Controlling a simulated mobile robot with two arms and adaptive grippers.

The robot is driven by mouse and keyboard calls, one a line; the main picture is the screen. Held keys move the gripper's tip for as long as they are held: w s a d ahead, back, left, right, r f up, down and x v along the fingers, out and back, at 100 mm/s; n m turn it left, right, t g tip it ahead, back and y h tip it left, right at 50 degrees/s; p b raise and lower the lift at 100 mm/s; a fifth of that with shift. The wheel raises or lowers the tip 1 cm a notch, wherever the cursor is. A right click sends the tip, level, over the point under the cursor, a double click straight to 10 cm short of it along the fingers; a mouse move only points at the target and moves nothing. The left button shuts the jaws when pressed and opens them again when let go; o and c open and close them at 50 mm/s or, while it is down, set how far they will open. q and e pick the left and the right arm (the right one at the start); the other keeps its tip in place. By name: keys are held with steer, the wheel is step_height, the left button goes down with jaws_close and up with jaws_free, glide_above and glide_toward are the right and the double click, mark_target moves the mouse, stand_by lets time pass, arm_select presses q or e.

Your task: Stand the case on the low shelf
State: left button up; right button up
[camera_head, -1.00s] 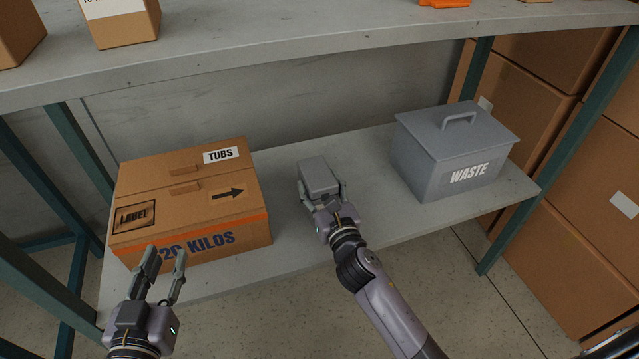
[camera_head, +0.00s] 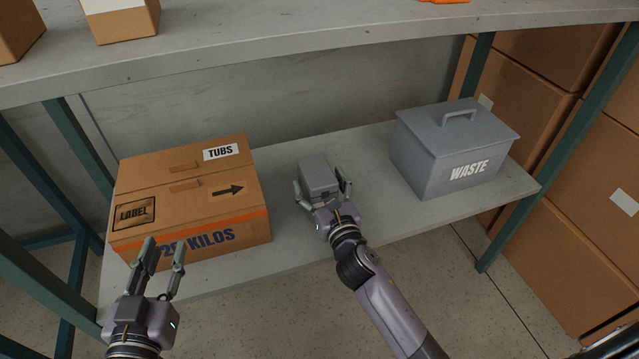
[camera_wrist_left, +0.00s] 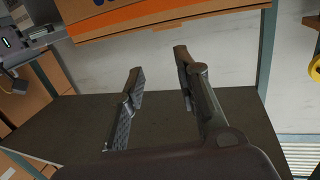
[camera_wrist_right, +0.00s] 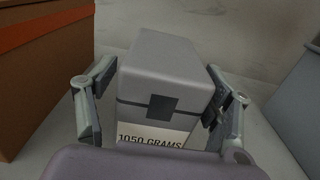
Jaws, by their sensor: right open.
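The case is a small grey box (camera_head: 317,177) standing on the low shelf (camera_head: 290,252), between the cardboard box and the waste bin. In the right wrist view the case (camera_wrist_right: 165,70) shows a dark latch and a white label reading "1050 GRAMS". My right gripper (camera_head: 323,190) is open, with its fingers on either side of the case and gaps showing beside it. My left gripper (camera_head: 165,252) is open and empty in front of the cardboard box. The left wrist view shows its two fingers (camera_wrist_left: 158,68) spread apart. The case's underside is hidden.
A large cardboard box (camera_head: 190,195) marked "TUBS" stands left on the low shelf. A grey lidded bin (camera_head: 455,150) marked "WASTE" stands right. An upper shelf (camera_head: 300,45) overhangs the back. Green posts (camera_head: 515,215) flank the shelf, and brown boxes (camera_head: 585,195) stack beyond it.

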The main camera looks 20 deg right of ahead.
mark_target(325, 196)
steer(key=shift+r, duration=0.1)
steer(key=s, duration=0.6)
steer(key=shift+s+d+p, duration=0.1)
steer(key=shift+s+p, duration=0.2)
steer(key=shift+p, duration=0.1)
steer(key=s, duration=0.4)
steer(key=shift+d, duration=0.1)
steer(key=shift+s, duration=0.65)
arm_select(q)
steer(key=shift+s+a+f+g, duration=0.15)
steer(key=shift+f+g, duration=0.2)
steer(key=shift+f, duration=0.2)
steer(key=shift+s+a+f+g, duration=0.1)
steer(key=shift+f+g, duration=0.25)
steer(key=shift+f, duration=0.2)
arm_select(e)
steer(key=s+a+r+m+g+y, duration=0.1)
steer(key=s+r+m, duration=0.1)
steer(key=m, duration=1.5)
steer(key=s+a+r+m+g+y, duration=0.1)
steer(key=s+r+m+y, duration=0.1)
steer(key=m, duration=1.4)
steer(key=shift+s+a+r+m+g, duration=0.2)
steer(key=shift+a+r+m+g, duration=0.15)
steer(key=shift+r, duration=0.55)
